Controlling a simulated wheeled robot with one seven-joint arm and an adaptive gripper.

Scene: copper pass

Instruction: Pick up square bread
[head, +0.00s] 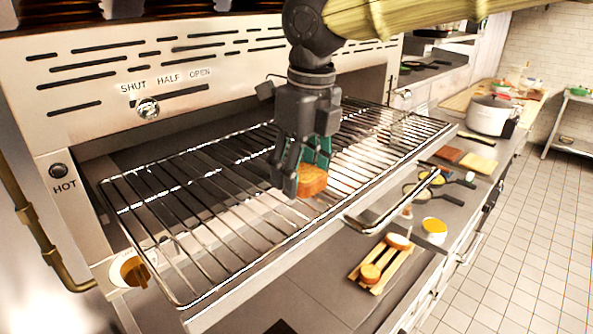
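The square bread (312,181) is a small orange-brown slice at the wire rack (215,247), near the middle of the rack. My gripper (300,172) points down right at the bread. One dark finger is against or just beside the bread's left side, and teal pads show behind and above it. The other fingertip is hidden behind the bread. I cannot tell whether the fingers press on the bread, or whether it rests on the rack or is slightly above it.
Below stand a wooden board (379,265) with round bread pieces and a yellow-topped cup (433,231). A pot (491,115) stands at the right. The rack's left half is clear.

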